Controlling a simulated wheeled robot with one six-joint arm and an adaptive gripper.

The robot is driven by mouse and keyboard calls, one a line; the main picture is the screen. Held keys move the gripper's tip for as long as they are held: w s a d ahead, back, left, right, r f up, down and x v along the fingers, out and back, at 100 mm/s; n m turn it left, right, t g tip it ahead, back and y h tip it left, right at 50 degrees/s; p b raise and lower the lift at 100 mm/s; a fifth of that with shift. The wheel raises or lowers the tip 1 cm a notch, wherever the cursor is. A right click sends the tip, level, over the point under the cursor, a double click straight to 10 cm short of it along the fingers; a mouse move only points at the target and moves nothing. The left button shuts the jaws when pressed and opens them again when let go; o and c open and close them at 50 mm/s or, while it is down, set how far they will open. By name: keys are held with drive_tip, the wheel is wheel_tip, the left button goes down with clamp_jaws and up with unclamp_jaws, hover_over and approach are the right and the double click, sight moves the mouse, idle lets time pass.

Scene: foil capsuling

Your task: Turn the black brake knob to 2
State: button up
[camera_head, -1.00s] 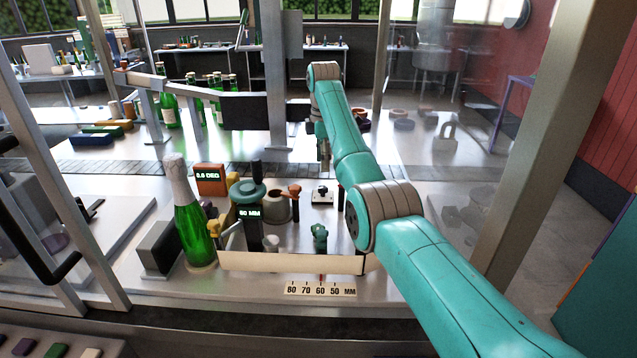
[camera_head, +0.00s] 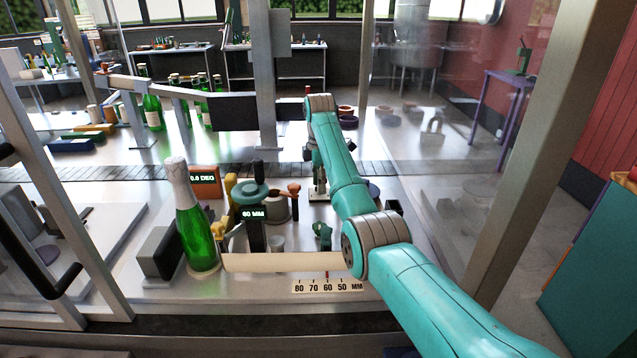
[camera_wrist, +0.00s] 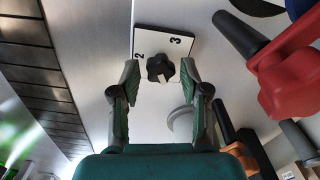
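The black brake knob (camera_wrist: 158,67) is a lobed knob on a white plate (camera_wrist: 150,38) marked 2 and 3 in the wrist view. The 2 is at the plate's left and the 3 at its upper right. I cannot tell for sure which number the knob points to. My gripper (camera_wrist: 160,78) is open, with one finger on each side of the knob and visible gaps between. In the head view my gripper (camera_head: 318,184) is low at the plate, and my arm hides the knob.
A red-handled lever (camera_wrist: 288,75) is close right of the gripper in the wrist view. In the head view a green bottle (camera_head: 195,235) and a black post with a "60 MM" display (camera_head: 253,214) stand left. A cream strip (camera_head: 285,262) and a scale (camera_head: 328,286) lie in front.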

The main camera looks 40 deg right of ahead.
clamp_jaws()
drive_tip(key=shift+m, duration=0.4)
drive_tip(key=m, duration=0.4)
drive_tip(key=shift+m, duration=0.4)
drive_tip(key=m, duration=1.1)
drive_tip(key=shift+d+m, duration=0.1)
drive_tip(key=shift+m, duration=0.3)
drive_tip(key=m, duration=0.6)
drive_tip(key=shift+m, duration=0.3)
